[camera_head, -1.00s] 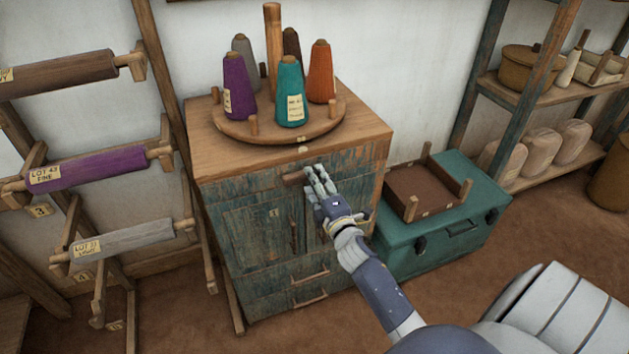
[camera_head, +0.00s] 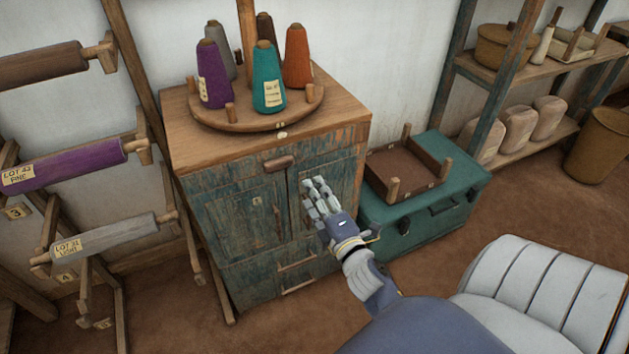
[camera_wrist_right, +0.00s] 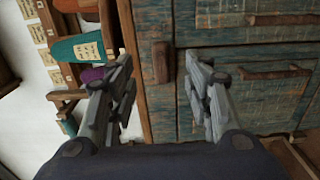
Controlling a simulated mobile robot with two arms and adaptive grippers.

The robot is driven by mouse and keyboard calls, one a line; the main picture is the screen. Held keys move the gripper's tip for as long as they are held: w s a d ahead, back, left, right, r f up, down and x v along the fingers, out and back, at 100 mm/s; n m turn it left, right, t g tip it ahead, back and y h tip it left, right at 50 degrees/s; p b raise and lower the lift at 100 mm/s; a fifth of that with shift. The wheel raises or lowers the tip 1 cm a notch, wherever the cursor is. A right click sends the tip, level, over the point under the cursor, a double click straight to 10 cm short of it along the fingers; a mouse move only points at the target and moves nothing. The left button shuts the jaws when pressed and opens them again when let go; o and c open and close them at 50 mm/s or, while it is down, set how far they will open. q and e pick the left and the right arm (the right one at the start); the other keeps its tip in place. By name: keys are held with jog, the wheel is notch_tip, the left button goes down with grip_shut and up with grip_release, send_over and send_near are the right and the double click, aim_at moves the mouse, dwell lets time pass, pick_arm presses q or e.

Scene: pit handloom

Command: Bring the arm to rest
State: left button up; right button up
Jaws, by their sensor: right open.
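My right gripper (camera_head: 319,193) is open and empty in the head view, in front of the right side of the worn blue-green wooden cabinet (camera_head: 229,219). In the right wrist view its two fingers (camera_wrist_right: 160,84) stand apart with nothing between them. Beyond them are the cabinet front and a wooden handle (camera_wrist_right: 160,62). In the head view a wooden drawer handle (camera_head: 279,163) lies up and left of the gripper, apart from it. My left gripper is not in view.
A round wooden stand (camera_head: 222,118) with several thread cones sits on the cabinet top. A green chest (camera_head: 425,209) with a brown tray stands right of the cabinet. A rack of rolls (camera_head: 104,233) is at left, shelves (camera_head: 519,72) at right.

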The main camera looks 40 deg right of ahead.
jog(key=shift+f, duration=0.1)
jog(key=s+a+f+m+g+y, duration=0.1)
jog(key=s+a+f+m+g, duration=0.15)
jog(key=f, duration=0.85)
jog(key=s+a+f+m+g+y+p, duration=0.1)
jog(key=s+a+f+m+g, duration=0.2)
jog(key=f, duration=0.7)
jog(key=s+a+f+m+g+y, duration=0.1)
jog(key=s+a+f+g, duration=0.2)
jog(key=f, duration=0.8)
jog(key=s+a+f+m+g, duration=0.1)
jog(key=s+f+m+g, duration=0.1)
jog(key=s+f, duration=0.4)
jog(key=s+a+f+m+g+y, duration=0.1)
jog(key=s+f, duration=0.5)
jog(key=s, duration=0.9)
jog(key=s+a+f+m+g+p, duration=0.1)
jog(key=s+f+g, duration=0.4)
jog(key=s, duration=0.5)
jog(key=shift+s+a+f+m, duration=0.35)
jog(key=shift+a+f+m, duration=0.3)
jog(key=shift+m, duration=0.4)
jog(key=shift+c, duration=0.3)
